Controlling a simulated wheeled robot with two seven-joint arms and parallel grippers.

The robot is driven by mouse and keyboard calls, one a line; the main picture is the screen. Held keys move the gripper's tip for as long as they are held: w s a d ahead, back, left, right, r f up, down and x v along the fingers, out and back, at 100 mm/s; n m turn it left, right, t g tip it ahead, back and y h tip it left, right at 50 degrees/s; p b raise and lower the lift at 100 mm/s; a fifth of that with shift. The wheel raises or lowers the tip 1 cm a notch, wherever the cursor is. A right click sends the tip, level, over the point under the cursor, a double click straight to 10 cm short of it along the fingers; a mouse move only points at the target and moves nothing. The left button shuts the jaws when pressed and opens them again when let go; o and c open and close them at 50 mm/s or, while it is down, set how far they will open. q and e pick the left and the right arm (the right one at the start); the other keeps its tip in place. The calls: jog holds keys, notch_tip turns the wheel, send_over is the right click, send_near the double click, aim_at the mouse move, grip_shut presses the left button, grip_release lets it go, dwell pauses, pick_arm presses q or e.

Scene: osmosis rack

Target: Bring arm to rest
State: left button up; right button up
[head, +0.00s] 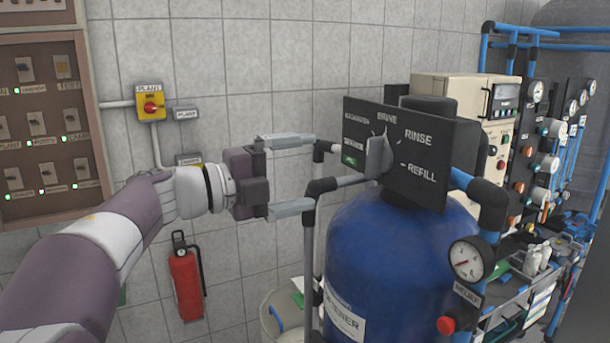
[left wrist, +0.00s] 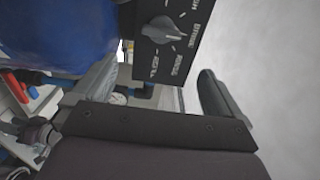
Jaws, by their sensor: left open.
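My left gripper (head: 293,173) is open and empty. It is held out to the left of the dark control panel (head: 418,171), which is marked with words such as BRINE, RINSE and REFILL. A grey selector knob (head: 378,157) sits on the panel, apart from my fingers in the head view. The panel stands on a blue softener tank (head: 380,262). In the left wrist view my open fingers (left wrist: 155,92) frame the space below the panel and its knob (left wrist: 163,29). My right gripper is in neither view.
A red fire extinguisher (head: 186,283) and a yellow switch with a red knob (head: 151,106) are on the tiled wall. A switch board (head: 40,125) is at far left. Pipes, gauges (head: 466,260) and a beige cabinet (head: 452,98) crowd the right. Open space lies before the wall.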

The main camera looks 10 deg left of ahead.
pick_arm(q)
jog(key=w+a+f+n+t+y, duration=0.7)
jog(key=a+n+y, duration=0.4)
jog(key=n, duration=0.4)
jog(key=s+a+f+n+g+y, duration=0.2)
jog(key=f+n+g+y, duration=0.15)
jog(key=f, duration=0.45)
jog(key=s+a+f+n+g+y, duration=0.25)
jog(key=f+n, duration=0.25)
jog(key=f, duration=0.4)
jog(key=s+d+f+n+g+h, duration=0.1)
jog(key=s+d+f+n+g, duration=0.1)
jog(key=s+f+g, duration=0.3)
jog(key=s+d+f+n+g+h, duration=0.1)
jog(key=s+d+f+n+g, duration=0.2)
jog(key=s+f, duration=1)
jog(key=s+d+g, duration=0.2)
jog(key=s, duration=0.3)
jog(key=shift+d, duration=0.25)
jog(key=shift+f, duration=0.1)
jog(key=shift+c, duration=0.3)
